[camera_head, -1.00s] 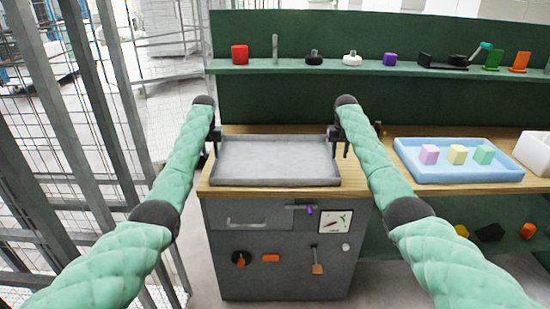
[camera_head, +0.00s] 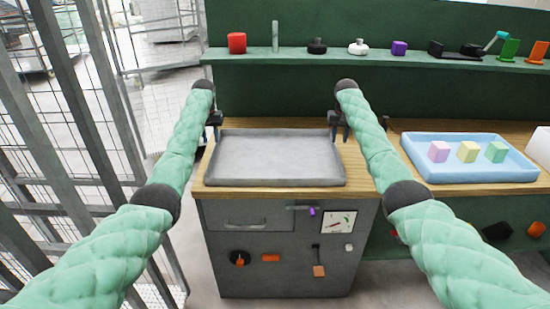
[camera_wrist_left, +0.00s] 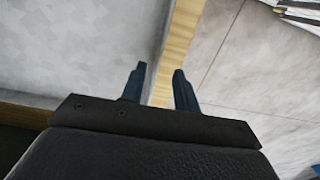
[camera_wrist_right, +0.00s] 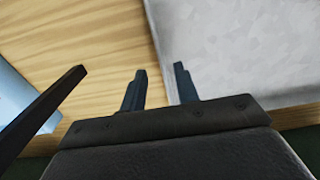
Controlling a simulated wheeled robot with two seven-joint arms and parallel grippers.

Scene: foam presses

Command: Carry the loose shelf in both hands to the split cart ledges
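The loose shelf appears to be the grey shallow panel with raised rims (camera_head: 275,160), lying flat on the wooden top of a grey cabinet. My left gripper (camera_head: 214,120) is at its far left corner. In the left wrist view the left fingers (camera_wrist_left: 160,70) are apart, with wood and the shelf's edge near the gap. My right gripper (camera_head: 337,122) is at the far right corner. In the right wrist view its fingers (camera_wrist_right: 160,70) are apart, with the shelf's side edge (camera_wrist_right: 235,50) between or just below them. Contact cannot be told. I cannot make out split cart ledges.
A blue tray (camera_head: 470,172) with pink, yellow and green blocks stands on the bench to the right. A green ledge (camera_head: 290,56) behind holds several small items. The grey cabinet (camera_head: 285,270) is below the shelf. Wire fencing (camera_head: 60,150) stands at the left.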

